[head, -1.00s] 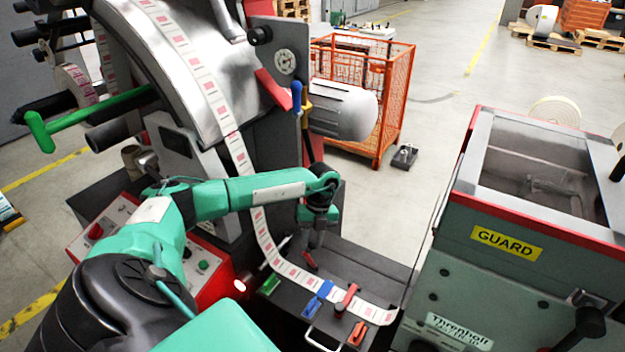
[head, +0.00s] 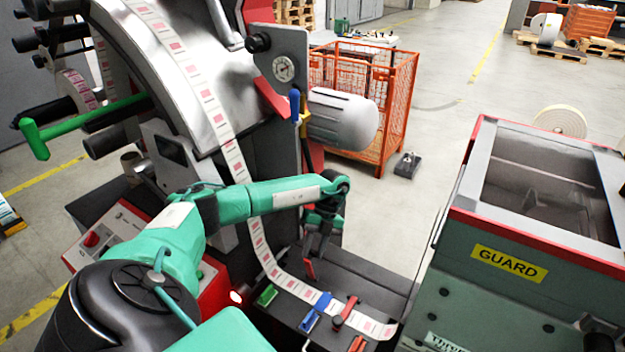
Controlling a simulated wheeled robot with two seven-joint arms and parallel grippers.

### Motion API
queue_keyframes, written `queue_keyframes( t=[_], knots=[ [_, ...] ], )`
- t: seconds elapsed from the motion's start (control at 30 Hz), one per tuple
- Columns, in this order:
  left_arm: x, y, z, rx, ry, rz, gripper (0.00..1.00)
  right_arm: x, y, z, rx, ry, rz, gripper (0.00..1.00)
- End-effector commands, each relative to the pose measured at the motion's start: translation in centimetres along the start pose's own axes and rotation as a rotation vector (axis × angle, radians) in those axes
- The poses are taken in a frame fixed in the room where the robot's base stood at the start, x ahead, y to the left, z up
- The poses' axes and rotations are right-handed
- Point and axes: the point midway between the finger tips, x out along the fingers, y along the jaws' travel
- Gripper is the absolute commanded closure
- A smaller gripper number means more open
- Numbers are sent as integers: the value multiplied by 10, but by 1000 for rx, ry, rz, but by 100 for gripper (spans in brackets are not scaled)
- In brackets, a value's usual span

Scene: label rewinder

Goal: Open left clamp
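The label strip (head: 262,250) comes down from the machine and runs across a dark table (head: 374,282). A small red lever (head: 310,269) stands on the table close to the strip, directly under my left gripper; it looks like the left clamp. A second red lever (head: 345,308) with a dark knob lies across the strip further right. My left gripper (head: 315,254) points down from the green arm, its fingertips at or just above the first red lever. Its fingers are small and dark, so their gap and any contact are unclear. My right gripper is out of view.
Green (head: 266,296), blue (head: 315,312) and orange (head: 357,344) pieces sit along the table by the strip. A red-edged guard box (head: 505,268) stands close on the right. A control panel (head: 105,240) is at left, an orange cage (head: 387,110) behind.

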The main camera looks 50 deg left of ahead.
Motion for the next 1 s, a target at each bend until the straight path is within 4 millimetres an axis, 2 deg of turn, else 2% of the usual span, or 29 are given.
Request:
queue_keyframes(
  t=[0.03,0.1,1.0],
  knots=[
    [1,-6,-2,9,-1,-12,64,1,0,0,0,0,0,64],
    [1,-6,-2,8,-1,-12,51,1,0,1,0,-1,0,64],
    [-6,-3,0,2,-4,-9,51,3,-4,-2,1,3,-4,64]
  ],
)
